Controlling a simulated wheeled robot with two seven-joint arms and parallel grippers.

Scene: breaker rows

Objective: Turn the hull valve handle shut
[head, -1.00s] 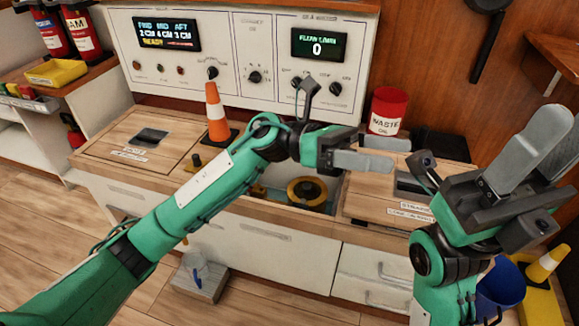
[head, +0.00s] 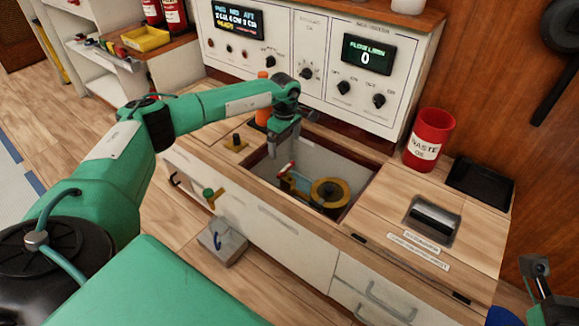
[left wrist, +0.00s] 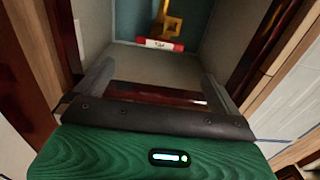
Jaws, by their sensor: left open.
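The hull valve handle (head: 287,168) is a small red-tipped lever inside the open recess in the bench top, near the recess's left end. In the left wrist view the red handle (left wrist: 160,45) lies crosswise with a pale label, in front of a brass fitting (left wrist: 170,18). My left gripper (head: 284,150) points down over the recess, just above the handle. In the left wrist view its fingers (left wrist: 155,82) are spread and empty, with the handle beyond them, apart from it.
A round yellow-rimmed fitting (head: 328,192) sits in the recess right of the handle. The recess rim (head: 360,208) surrounds both. A red waste oil can (head: 430,140) and a dark tray (head: 480,185) stand at the right.

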